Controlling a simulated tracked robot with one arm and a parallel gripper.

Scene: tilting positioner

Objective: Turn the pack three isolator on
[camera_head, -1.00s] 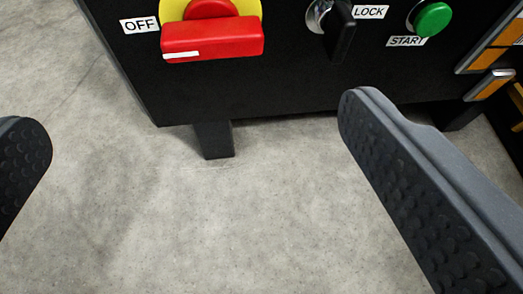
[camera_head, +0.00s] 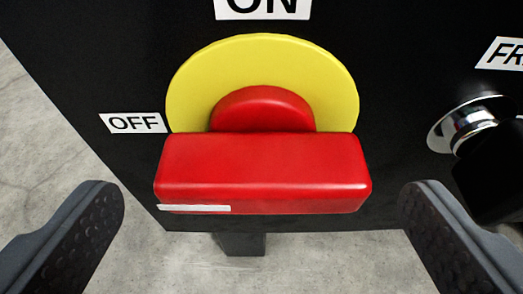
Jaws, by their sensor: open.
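The isolator has a red handle (camera_head: 262,172) on a yellow round plate (camera_head: 335,85), mounted on a black panel. The handle lies level, with a white mark at its left end, on the side of the OFF label (camera_head: 133,123). The ON label (camera_head: 262,8) is above the plate, cut by the top edge. My gripper (camera_head: 262,200) is open, one finger at the left and one at the right of the handle. The fingers look apart from it. No label naming the pack is in view.
A black key switch with a chrome collar (camera_head: 468,122) is close at the right, near the right finger, under a partly cut label (camera_head: 503,53). A dark leg (camera_head: 240,244) stands below the panel. Grey floor (camera_head: 165,262) shows below and at left.

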